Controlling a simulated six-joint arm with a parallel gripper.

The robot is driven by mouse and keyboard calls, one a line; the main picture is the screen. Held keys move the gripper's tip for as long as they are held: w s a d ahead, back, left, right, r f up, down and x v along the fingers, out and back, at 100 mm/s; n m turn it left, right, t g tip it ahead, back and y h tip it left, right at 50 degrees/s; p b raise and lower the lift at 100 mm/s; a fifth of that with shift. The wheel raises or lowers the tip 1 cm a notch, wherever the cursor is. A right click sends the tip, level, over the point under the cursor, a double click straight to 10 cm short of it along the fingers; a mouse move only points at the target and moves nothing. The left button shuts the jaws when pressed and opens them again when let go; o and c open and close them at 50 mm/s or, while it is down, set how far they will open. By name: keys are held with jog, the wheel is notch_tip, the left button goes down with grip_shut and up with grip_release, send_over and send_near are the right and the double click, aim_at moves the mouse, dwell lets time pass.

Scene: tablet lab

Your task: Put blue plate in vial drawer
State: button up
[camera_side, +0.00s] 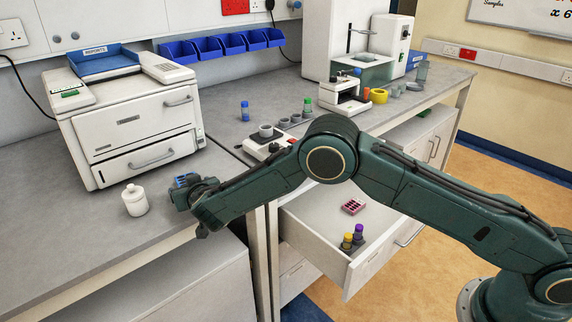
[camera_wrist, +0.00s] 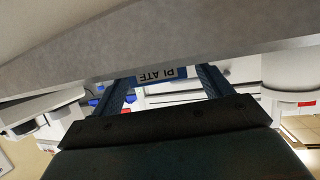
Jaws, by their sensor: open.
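My gripper (camera_side: 187,182) is low over the front edge of the left bench, right of a white bottle. The wrist view shows its two fingers (camera_wrist: 165,90) apart, with a strip marked PLATE, upside down, between their tips. This appears to be part of the blue plate (camera_wrist: 163,74); most of it is hidden. A small blue shape shows at the gripper in the side view, too small to tell from the fingers. Whether the fingers touch the plate I cannot tell. The vial drawer (camera_side: 309,223) is pulled open; yellow-capped and purple-capped vials (camera_side: 352,238) stand in its front corner.
A pink rack (camera_side: 353,206) lies in the drawer, which has bare floor left of it. The white bottle (camera_side: 135,200) and a large white machine (camera_side: 125,115) are on the left bench. A small white device (camera_side: 268,143) stands above the drawer. My arm spans over the drawer area.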

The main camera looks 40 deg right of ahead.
jog(key=c, duration=1.1)
jog(key=shift+r, duration=0.1)
notch_tip(320, 180, up, 20)
jog(key=shift+f, duration=0.1)
dwell(0.7)
jog(key=shift+m+h, duration=0.6)
jog(key=shift+h, duration=0.1)
jog(key=s+d+f, duration=0.2)
jog(key=s+d, duration=0.5)
jog(key=s+d+f, duration=0.3)
jog(key=s+d, duration=0.5)
jog(key=s+d+f, duration=0.3)
jog(key=s+d, duration=0.4)
jog(key=d, duration=0.1)
jog(key=shift+s+f, duration=0.15)
jog(key=shift+f, duration=0.05)
